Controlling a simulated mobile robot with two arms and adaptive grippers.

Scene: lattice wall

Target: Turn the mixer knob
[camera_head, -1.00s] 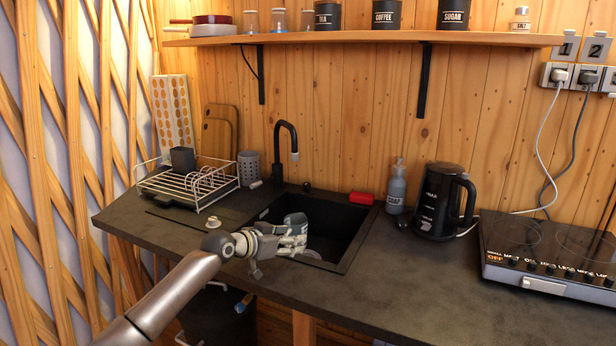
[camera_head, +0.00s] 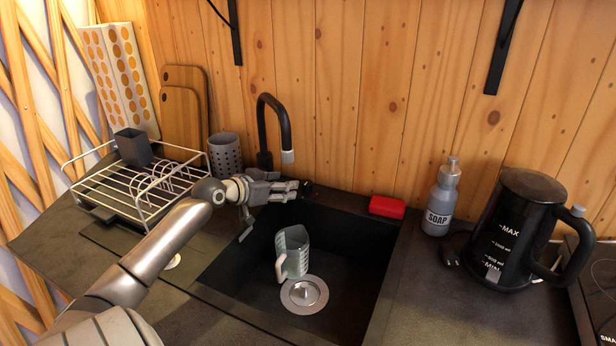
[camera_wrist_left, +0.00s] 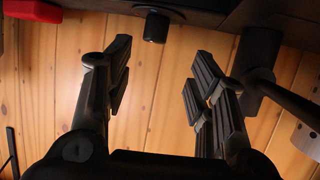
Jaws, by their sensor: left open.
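The mixer knob (camera_head: 307,187) is a small black cylinder behind the sink's back edge, right of the black faucet (camera_head: 285,135). In the left wrist view the knob (camera_wrist_left: 153,26) shows at the top, just beyond and between my fingertips. The faucet base (camera_wrist_left: 258,55) is to its right there. My left gripper (camera_head: 285,190) is over the back left of the sink, its tips close to the knob. In the left wrist view my left gripper (camera_wrist_left: 160,62) is open with nothing between the fingers. I cannot tell whether it touches the knob. My right gripper is not in view.
A clear measuring jug (camera_head: 292,252) is in the black sink (camera_head: 350,265) by the drain. A red block (camera_head: 387,206), soap bottle (camera_head: 441,200) and kettle (camera_head: 515,230) are to the right. A dish rack (camera_head: 115,190) and grey holder (camera_head: 226,155) are to the left.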

